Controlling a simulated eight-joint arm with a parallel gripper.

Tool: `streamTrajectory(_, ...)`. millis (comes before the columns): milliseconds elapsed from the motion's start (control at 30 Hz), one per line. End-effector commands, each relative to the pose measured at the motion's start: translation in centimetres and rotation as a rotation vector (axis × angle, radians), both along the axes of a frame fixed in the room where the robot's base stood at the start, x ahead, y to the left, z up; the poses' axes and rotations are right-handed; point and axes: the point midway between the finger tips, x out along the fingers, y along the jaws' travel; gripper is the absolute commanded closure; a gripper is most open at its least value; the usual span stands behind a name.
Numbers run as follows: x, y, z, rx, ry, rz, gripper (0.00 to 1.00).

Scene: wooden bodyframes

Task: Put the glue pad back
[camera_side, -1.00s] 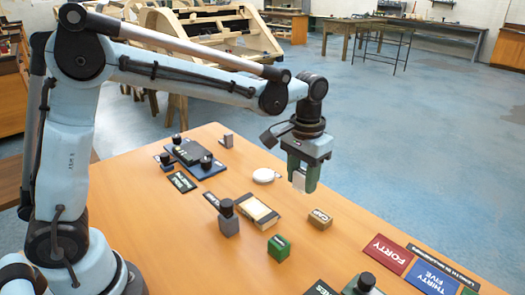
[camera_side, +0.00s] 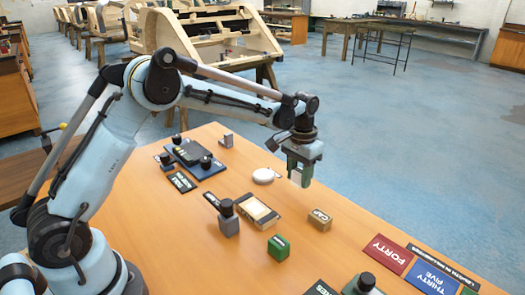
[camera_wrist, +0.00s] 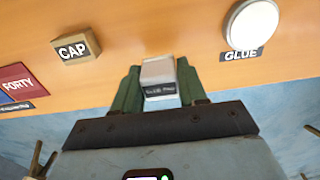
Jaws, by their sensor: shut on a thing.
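My gripper (camera_side: 300,180) is shut on the glue pad (camera_wrist: 158,72), a small pale grey block with a dark label on its side. In the wrist view the pad sits between the two green fingers (camera_wrist: 160,92). In the side view the gripper hangs over the far part of the table, to the right of a round white glue dish (camera_side: 263,175), and the pad shows pale between the fingers. In the wrist view the dish (camera_wrist: 253,24) is at upper right with a "GLUE" label (camera_wrist: 241,54) beside it.
The "CAP" block (camera_side: 320,219) stands nearer the front right. A tray with a pale inside (camera_side: 259,212), a grey block with a black knob (camera_side: 228,220) and a green block (camera_side: 279,247) stand nearby. Red and blue number plates (camera_side: 385,254) lie at right.

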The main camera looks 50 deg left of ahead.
Motion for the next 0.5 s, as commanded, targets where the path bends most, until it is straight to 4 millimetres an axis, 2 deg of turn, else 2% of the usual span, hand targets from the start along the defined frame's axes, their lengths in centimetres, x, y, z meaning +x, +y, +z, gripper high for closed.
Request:
streamTrajectory(233,0.0,0.0,-3.3,0.000,0.000,0.000,1.00)
streamTrajectory(500,0.0,-0.1,-3.7,0.000,0.000,0.000,1.00)
